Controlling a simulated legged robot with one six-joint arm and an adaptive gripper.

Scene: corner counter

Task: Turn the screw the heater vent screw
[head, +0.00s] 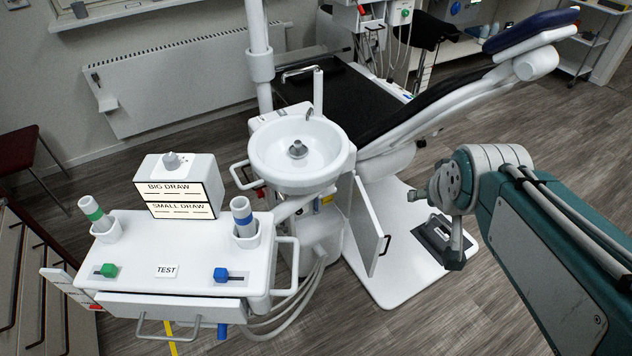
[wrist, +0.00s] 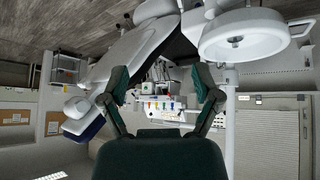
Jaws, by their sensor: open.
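The heater (head: 185,88) is a white ribbed panel on the back wall, at the upper left of the head view. A light ribbed panel, which looks like the heater, also shows upside down at the right of the wrist view (wrist: 268,138). My gripper (head: 440,218) is at the right of the head view, far from the heater and touching nothing. In the wrist view its two fingers (wrist: 162,88) stand wide apart with nothing between them.
A dental unit with a round basin (head: 299,165) and a white drawer tray (head: 180,262) stands between my gripper and the heater. The dental chair (head: 430,95) reaches up to the right. A dark red stool (head: 25,145) stands at the left. Wooden floor is open before the heater.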

